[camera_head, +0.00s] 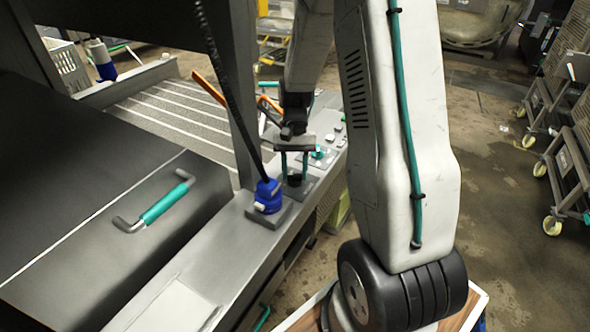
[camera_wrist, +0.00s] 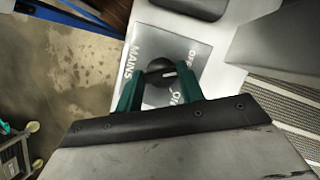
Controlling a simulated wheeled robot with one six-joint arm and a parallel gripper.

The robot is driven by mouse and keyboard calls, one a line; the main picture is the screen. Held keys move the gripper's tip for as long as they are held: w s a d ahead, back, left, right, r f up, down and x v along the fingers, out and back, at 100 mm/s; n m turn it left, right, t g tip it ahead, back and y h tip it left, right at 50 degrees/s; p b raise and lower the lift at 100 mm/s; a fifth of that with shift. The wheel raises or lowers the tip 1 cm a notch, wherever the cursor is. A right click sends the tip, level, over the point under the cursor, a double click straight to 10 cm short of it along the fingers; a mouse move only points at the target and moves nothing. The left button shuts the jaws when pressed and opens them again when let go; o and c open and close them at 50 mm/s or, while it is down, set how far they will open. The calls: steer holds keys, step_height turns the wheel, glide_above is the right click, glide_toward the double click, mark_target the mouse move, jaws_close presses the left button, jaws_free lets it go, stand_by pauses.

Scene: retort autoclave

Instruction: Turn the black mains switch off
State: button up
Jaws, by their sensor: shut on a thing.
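The black mains switch (camera_wrist: 158,82) is a round knob with a white pointer line on a grey plate (camera_wrist: 150,45) lettered MAINS and OFF in the wrist view. Other lettering is partly hidden by a finger. My gripper (camera_wrist: 159,90) has its two teal fingers on either side of the knob, shut on it. In the head view my gripper (camera_head: 292,170) points down at the same black knob (camera_head: 294,180) on the metal ledge. The knob is still on its plate.
A blue plug-like fitting (camera_head: 268,195) with a black cable stands just left of the switch. A lid with a teal handle (camera_head: 160,203) lies further left. More controls (camera_head: 322,152) sit behind the switch. Wheeled racks (camera_head: 560,150) stand at right.

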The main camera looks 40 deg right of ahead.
steer(key=shift+w+n+g+h, duration=0.1)
steer(key=shift+n+g+h, duration=0.35)
steer(key=shift+n, duration=1.15)
steer(key=o, duration=1)
steer(key=shift+a, duration=0.1)
steer(key=v, duration=0.8)
steer(key=shift+a, duration=0.1)
